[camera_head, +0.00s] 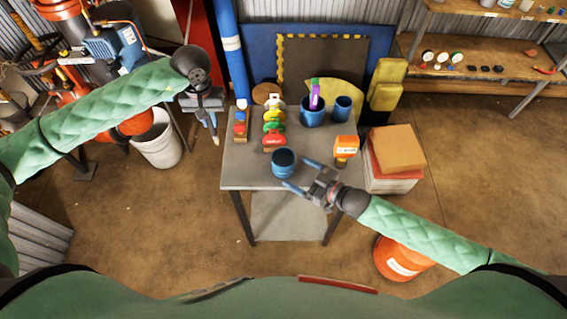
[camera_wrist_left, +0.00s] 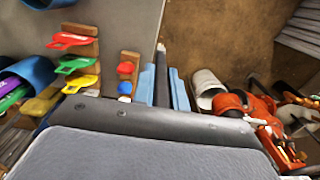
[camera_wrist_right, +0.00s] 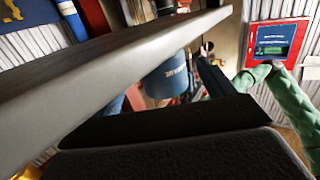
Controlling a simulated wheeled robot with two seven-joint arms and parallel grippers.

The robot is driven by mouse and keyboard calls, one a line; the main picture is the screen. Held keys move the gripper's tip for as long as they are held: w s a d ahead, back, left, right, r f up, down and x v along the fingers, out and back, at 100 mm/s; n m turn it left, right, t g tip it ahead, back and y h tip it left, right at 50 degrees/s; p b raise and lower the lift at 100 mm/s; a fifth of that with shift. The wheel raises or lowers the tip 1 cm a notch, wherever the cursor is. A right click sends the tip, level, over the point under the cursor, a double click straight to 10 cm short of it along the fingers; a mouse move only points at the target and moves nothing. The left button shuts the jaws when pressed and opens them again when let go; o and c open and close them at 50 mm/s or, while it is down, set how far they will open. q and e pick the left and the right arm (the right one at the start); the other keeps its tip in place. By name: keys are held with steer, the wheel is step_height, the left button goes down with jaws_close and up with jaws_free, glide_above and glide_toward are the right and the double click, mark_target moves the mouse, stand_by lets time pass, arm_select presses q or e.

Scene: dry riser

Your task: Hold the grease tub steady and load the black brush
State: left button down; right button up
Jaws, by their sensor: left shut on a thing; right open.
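A blue tub (camera_head: 284,162), which I take as the grease tub, stands near the table's front edge; its lettered side shows in the right wrist view (camera_wrist_right: 168,82). What is inside it cannot be made out. My right gripper (camera_head: 294,172) is open at the tub's lower right, its fingertips spread towards it; contact cannot be told. My left gripper (camera_head: 209,122) is shut on a dark-handled brush, whose pale tip (camera_head: 216,139) points down, left of the table. The brush (camera_wrist_left: 162,75) shows between the blue fingers in the left wrist view.
The grey table (camera_head: 240,177) also holds a blue pot (camera_head: 312,117) with purple and green items, a smaller blue cup (camera_head: 342,108), a rack of coloured tags (camera_head: 273,130) and an orange-and-white object (camera_head: 346,147). A white bucket (camera_head: 158,140) stands left on the floor.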

mark_target(283, 163)
steer(key=shift+b+x, duration=0.3)
steer(key=shift+x, duration=2.25)
steer(key=shift+c, duration=0.4)
steer(key=c, duration=0.6)
